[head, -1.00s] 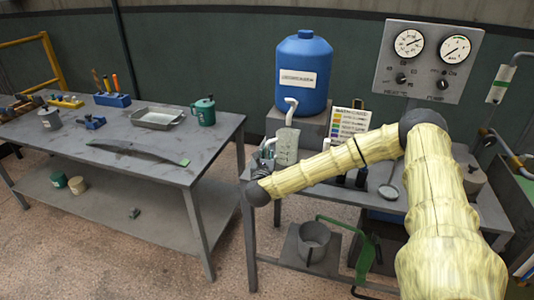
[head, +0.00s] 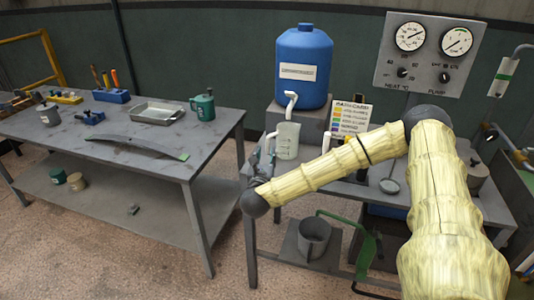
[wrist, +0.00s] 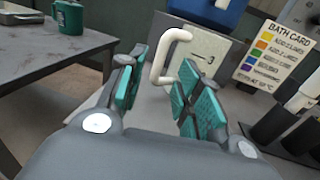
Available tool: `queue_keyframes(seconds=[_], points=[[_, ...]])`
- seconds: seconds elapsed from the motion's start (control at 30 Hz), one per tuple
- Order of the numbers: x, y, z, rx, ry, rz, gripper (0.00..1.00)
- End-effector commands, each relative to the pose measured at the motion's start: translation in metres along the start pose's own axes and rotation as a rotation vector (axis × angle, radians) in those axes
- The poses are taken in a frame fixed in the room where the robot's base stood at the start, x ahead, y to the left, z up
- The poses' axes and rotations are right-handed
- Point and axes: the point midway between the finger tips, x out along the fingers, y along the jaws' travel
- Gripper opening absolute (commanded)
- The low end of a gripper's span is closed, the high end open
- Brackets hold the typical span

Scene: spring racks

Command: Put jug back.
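The jug (head: 288,142) is pale and translucent, and stands upright on the bench under the spout of the blue tank. Its handle (head: 268,143) faces left. In the wrist view the jug (wrist: 207,62) shows a "3" mark, with its white handle loop (wrist: 158,66) toward me. My gripper (head: 260,165) is to the left of and below the handle in the head view. In the wrist view my gripper (wrist: 165,62) is open, its green-padded fingers apart on either side of the handle, which appears beyond the gap. Nothing is visibly held.
The blue tank (head: 303,65) stands behind the jug, with its white spout (head: 291,98) above it. A colour card (head: 351,117) stands to the right. The left table (head: 60,145) holds a green mug (head: 203,106) and a tray (head: 157,113). A bucket (head: 314,238) sits below.

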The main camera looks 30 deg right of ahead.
Motion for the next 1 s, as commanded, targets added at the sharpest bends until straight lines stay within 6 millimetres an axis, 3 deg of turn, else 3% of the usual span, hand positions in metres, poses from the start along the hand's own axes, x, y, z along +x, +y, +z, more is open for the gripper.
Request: queue_keyframes(seconds=[0.2,0.43,0.57,0.67,0.8,1.0], points=[[-0.035,0.000,-0.002,0.001,0.001,0.001,0.34],[-0.052,0.001,-0.002,-0.004,0.002,0.003,0.34],[-0.066,0.018,-0.015,-0.085,0.027,0.062,0.34],[-0.090,0.045,-0.041,-0.236,0.065,0.172,0.34],[-0.141,0.087,-0.093,-0.535,0.110,0.388,0.34],[-0.224,0.118,-0.167,-0.970,0.113,0.718,0.34]])
